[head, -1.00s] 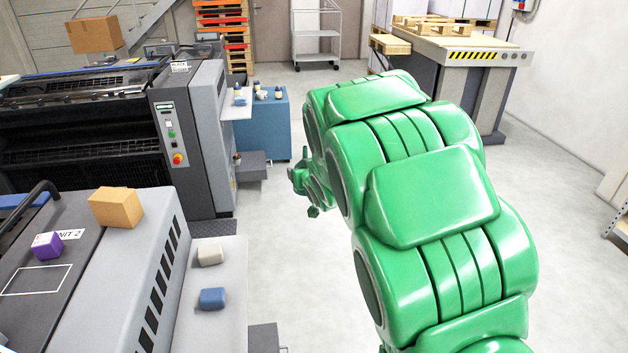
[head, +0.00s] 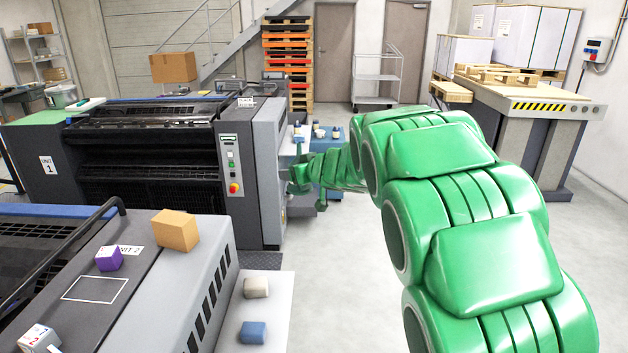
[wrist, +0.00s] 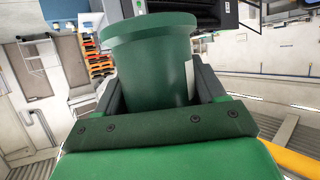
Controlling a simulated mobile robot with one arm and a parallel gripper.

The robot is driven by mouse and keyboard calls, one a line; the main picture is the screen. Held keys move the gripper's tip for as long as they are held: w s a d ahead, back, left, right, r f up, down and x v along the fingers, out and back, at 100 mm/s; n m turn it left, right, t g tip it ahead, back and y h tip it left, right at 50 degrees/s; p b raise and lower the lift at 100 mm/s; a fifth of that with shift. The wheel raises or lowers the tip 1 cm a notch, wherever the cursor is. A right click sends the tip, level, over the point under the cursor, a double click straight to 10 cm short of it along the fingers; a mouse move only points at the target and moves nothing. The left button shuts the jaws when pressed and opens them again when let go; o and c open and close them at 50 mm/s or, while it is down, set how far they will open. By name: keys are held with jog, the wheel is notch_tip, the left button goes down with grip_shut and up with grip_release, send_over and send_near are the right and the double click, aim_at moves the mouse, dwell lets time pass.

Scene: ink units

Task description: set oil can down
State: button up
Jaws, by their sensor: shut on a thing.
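My gripper (head: 300,178) is shut on a dark green cylinder, which I take to be the oil can (wrist: 150,65). In the wrist view the can fills the middle between the two grey fingers, with a wide rim at its top end and a pale strip on its right side.
The far press, unit 1 (head: 150,165), stands at left. A blue cabinet (head: 333,150) with small bottles on top is behind my gripper. The near press, unit 2 (head: 190,270), carries an orange box (head: 175,230), a purple block (head: 109,258) and an outlined rectangle (head: 95,289). The floor between is clear.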

jog(key=s+a+r+n+g+y, duration=0.25)
jog(key=s+a+n+g, duration=0.2)
jog(key=a, duration=0.65)
jog(key=s+a+r+n+g+y, duration=0.25)
jog(key=s+a, duration=0.25)
jog(key=a, duration=0.6)
jog(key=s+a+f+n+g, duration=0.45)
jog(key=s+a, duration=0.25)
jog(key=s, duration=0.3)
jog(key=s+a+f+n+g, duration=0.4)
jog(key=s+a+n+g, duration=0.15)
jog(key=s, duration=0.45)
jog(key=shift+m+h, duration=0.5)
jog(key=shift+w+a+f, duration=0.1)
jog(key=shift+a+f, duration=0.05)
jog(key=shift+f, duration=1.45)
jog(key=shift+w+a+f, duration=0.1)
jog(key=shift+a+f, duration=0.05)
jog(key=shift+f, duration=1.4)
jog(key=shift+s+f, duration=0.1)
jog(key=shift+f, duration=0.45)
jog(key=shift+f, duration=0.35)
